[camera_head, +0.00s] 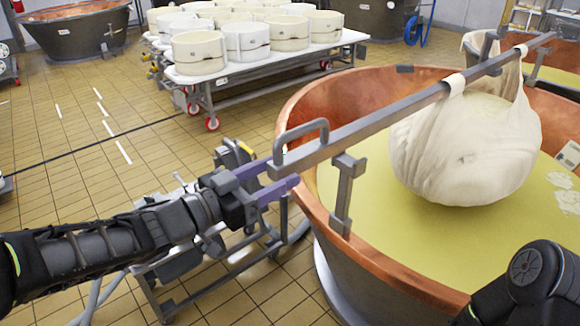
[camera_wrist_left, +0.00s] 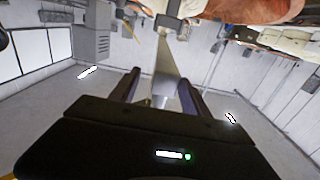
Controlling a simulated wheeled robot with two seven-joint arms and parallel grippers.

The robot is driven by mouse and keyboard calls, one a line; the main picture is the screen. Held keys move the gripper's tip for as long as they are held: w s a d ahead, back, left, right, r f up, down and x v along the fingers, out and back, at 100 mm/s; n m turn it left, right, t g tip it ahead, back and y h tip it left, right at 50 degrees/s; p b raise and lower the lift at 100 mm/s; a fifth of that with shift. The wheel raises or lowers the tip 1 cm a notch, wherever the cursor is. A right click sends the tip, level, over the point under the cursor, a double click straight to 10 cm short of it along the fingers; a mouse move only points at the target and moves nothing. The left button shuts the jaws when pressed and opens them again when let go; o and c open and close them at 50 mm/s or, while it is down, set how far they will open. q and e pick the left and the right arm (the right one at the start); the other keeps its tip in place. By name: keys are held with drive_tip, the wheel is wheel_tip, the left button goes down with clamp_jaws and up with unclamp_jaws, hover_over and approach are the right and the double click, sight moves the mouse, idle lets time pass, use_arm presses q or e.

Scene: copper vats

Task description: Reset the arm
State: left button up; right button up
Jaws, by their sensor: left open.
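My left gripper (camera_head: 282,177) is open at the near end of a grey metal bar (camera_head: 375,120). Its two purple-grey fingers stand on either side of the bar's end; I cannot tell whether they touch it. In the left wrist view the fingers of the left gripper (camera_wrist_left: 158,85) are apart, with the bar (camera_wrist_left: 167,65) between them. The bar has a raised handle (camera_head: 301,137) and lies across the copper vat (camera_head: 300,110). A white cloth bundle (camera_head: 465,150) hangs from it over yellow liquid. Part of my right arm shows bottom right; its gripper is out of view.
A wheeled table (camera_head: 345,40) with several white round moulds (camera_head: 246,40) stands at the back. A wheeled metal frame (camera_head: 240,265) stands on the floor below my left arm. More vats (camera_head: 75,32) are behind.

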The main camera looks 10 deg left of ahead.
use_arm(q)
drive_tip(key=shift+s+a, duration=0.2)
drive_tip(key=shift+s, duration=0.1)
wheel_tip(320, 180, down, 29)
drive_tip(key=w+d+n+g+y, duration=0.1)
drive_tip(key=d+n+g+y, duration=0.1)
drive_tip(key=n+g+y, duration=0.4)
drive_tip(key=s+d+f+n+g, duration=0.2)
drive_tip(key=s+f+g, duration=0.1)
drive_tip(key=s+f, duration=0.8)
drive_tip(key=s+d+f+n+g+y, duration=0.1)
drive_tip(key=s+f+g, duration=0.3)
drive_tip(key=s+f, duration=0.7)
drive_tip(key=shift+s+d+f+n, duration=0.25)
drive_tip(key=shift+s+d+n, duration=0.15)
drive_tip(key=shift+s+d, duration=0.25)
drive_tip(key=shift+a, duration=0.1)
